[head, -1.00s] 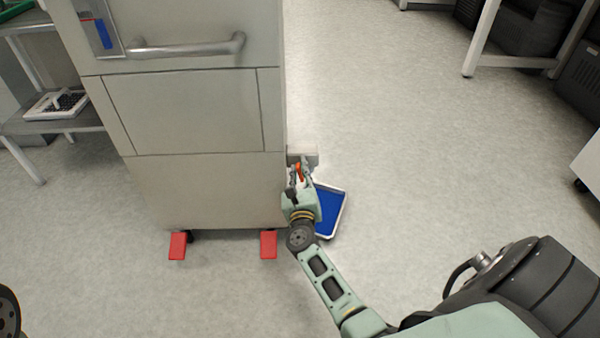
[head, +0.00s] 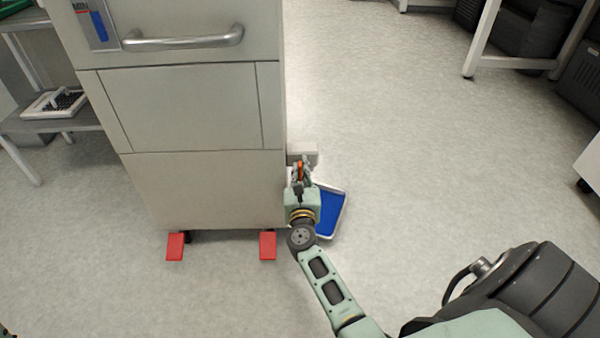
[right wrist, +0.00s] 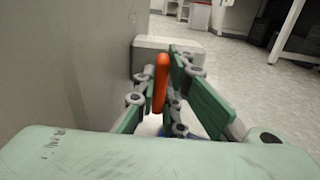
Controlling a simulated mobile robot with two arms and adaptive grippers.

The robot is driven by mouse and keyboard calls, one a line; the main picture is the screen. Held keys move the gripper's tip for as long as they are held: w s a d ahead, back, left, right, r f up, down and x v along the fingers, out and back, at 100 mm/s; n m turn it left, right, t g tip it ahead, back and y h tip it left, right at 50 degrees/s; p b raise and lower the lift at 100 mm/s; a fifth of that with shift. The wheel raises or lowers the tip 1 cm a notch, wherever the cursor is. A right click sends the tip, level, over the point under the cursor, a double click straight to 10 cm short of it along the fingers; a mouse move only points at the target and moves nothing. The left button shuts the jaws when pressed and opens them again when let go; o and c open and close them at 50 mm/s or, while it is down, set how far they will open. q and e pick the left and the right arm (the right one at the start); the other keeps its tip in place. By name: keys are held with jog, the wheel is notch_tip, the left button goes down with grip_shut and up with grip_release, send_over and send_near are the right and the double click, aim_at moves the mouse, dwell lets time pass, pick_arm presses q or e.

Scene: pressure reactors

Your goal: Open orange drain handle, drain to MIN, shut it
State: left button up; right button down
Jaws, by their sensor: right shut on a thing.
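The orange drain handle (head: 300,170) is at the lower right side of the big grey cabinet (head: 200,185). In the right wrist view the orange handle (right wrist: 161,82) stands roughly upright between the fingers. My right gripper (head: 300,173) is shut on it, and its green-padded fingers (right wrist: 171,90) flank it. A level gauge (head: 97,24) with a blue column and a MIN label sits at the cabinet's upper left, partly cut off by the picture's top. The exact level against MIN cannot be read. My left gripper is not in view.
A white-rimmed blue tray (head: 328,212) lies on the floor below the handle, partly hidden by my right gripper. Two red foot pedals (head: 267,245) stick out under the cabinet. A shelf (head: 40,122) stands at left. The floor at right is open.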

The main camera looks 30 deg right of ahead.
jog(key=c, duration=1.8)
grip_release()
